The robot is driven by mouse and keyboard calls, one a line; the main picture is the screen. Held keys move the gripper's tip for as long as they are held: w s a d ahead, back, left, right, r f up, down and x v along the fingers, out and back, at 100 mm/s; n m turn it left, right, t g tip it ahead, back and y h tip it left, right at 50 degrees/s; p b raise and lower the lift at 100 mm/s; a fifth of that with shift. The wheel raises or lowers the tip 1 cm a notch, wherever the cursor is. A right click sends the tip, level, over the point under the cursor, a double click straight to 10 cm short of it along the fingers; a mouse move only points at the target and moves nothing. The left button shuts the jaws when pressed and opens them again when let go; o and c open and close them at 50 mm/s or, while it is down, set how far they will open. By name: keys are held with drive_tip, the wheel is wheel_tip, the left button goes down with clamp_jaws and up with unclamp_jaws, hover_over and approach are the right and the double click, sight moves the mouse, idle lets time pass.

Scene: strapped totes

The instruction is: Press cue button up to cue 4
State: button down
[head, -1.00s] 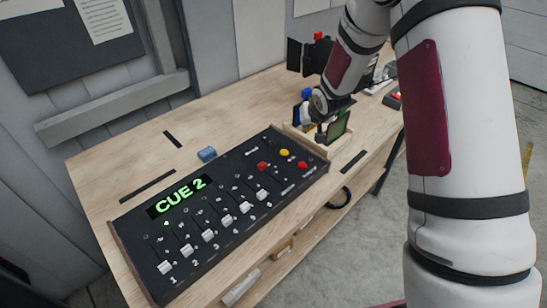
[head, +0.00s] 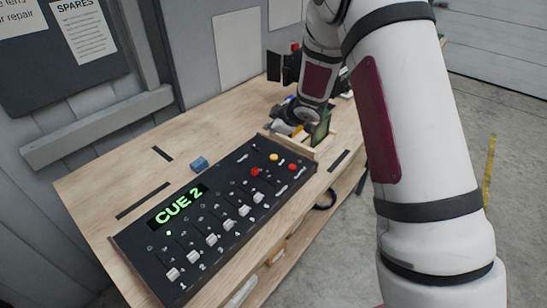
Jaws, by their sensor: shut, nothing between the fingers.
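The black control console (head: 222,243) lies on the wooden bench, with a row of white faders. Its display (head: 178,207) shows "CUE 2" in green. At its far right end are a yellow button (head: 273,157), a red button (head: 291,167) and another red control (head: 255,171); I cannot read which is the cue button. My gripper (head: 298,131) is shut and empty, pointing down just beyond the console's far right end. It looks apart from the buttons. Its fingertips are partly hidden among the things there.
A wooden holder (head: 300,149) with an upright green-faced panel (head: 321,130) stands at the console's far end, close to my gripper. A small blue block (head: 199,163) lies behind the console. Dark lamp-like equipment stands farther back. The bench (head: 120,185) is mostly clear at left.

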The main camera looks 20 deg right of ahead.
sight(272, 158)
drive_tip(key=shift+f+b, duration=0.8)
drive_tip(key=shift+f, duration=3.6)
drive_tip(key=shift+f, duration=0.1)
drive_tip(key=shift+f, duration=0.3)
drive_tip(key=shift+f, duration=0.35)
drive_tip(key=shift+r, duration=0.8)
drive_tip(key=shift+r+p, duration=0.7)
drive_tip(key=shift+r, duration=1.8)
